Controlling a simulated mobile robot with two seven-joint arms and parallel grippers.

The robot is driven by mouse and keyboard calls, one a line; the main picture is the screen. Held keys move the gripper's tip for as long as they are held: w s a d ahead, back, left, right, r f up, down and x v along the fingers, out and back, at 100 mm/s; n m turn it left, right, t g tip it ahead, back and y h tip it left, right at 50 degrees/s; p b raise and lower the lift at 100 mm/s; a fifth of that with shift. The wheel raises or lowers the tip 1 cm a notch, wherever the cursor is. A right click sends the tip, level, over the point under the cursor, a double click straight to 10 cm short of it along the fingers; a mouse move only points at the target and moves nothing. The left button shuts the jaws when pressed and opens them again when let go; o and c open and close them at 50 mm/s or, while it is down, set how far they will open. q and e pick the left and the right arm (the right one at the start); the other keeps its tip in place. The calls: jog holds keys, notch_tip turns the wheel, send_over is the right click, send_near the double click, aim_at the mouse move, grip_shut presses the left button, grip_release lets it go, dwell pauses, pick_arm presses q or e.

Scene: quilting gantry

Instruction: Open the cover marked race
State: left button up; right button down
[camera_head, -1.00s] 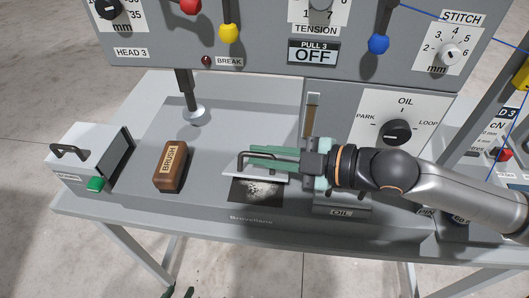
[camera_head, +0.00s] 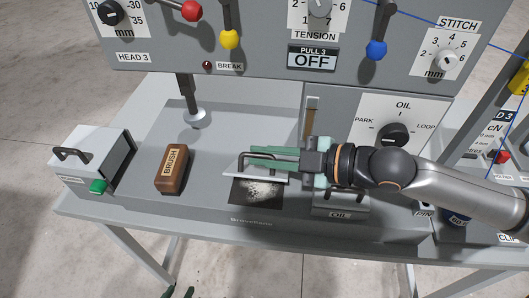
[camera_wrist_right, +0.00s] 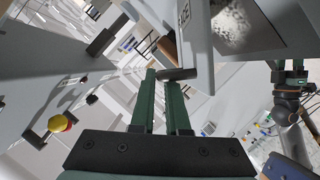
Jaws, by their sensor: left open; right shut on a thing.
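The cover (camera_head: 256,175) stands raised and tilted above a dark opening (camera_head: 256,191) with pale fluff in it. The end of its label shows in the right wrist view on the cover (camera_wrist_right: 199,40), reading only in part. My right gripper (camera_head: 243,157) comes in from the right and is shut on the cover's dark bar handle (camera_wrist_right: 178,73).
A wooden brush (camera_head: 171,169) stands left of the opening. Further left is a grey box (camera_head: 92,160) with a handle and green knob. An OIL cover (camera_head: 340,207) lies right, under my right arm. A presser foot (camera_head: 195,118) hangs behind; the knob panel (camera_head: 265,45) rises at the back.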

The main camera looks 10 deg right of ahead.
jog(key=shift+w+d+r+m+p, duration=0.2)
jog(key=shift+w+r+m+p, duration=0.1)
jog(key=shift+w+r+p, duration=0.35)
jog(key=shift+w+d+m+g, duration=0.1)
jog(key=shift+w+m+g, duration=0.1)
jog(key=shift+m+g, duration=0.15)
jog(key=shift+w+g, duration=0.25)
jog(key=shift+w, duration=0.05)
jog(key=shift+w+d+r+b, duration=0.1)
jog(key=shift+w+d+b, duration=0.1)
jog(key=shift+w+b, duration=0.35)
jog(key=shift+w+d+r+b, duration=0.1)
jog(key=shift+w+d+b, duration=0.1)
jog(key=shift+w+b, duration=0.3)
jog(key=shift+w+d+r+b, duration=0.1)
jog(key=shift+w+d+b, duration=0.1)
jog(key=shift+w, duration=0.15)
jog(key=shift+w+d+r+b, duration=0.1)
jog(key=shift+w+b, duration=0.1)
jog(key=shift+w, duration=0.15)
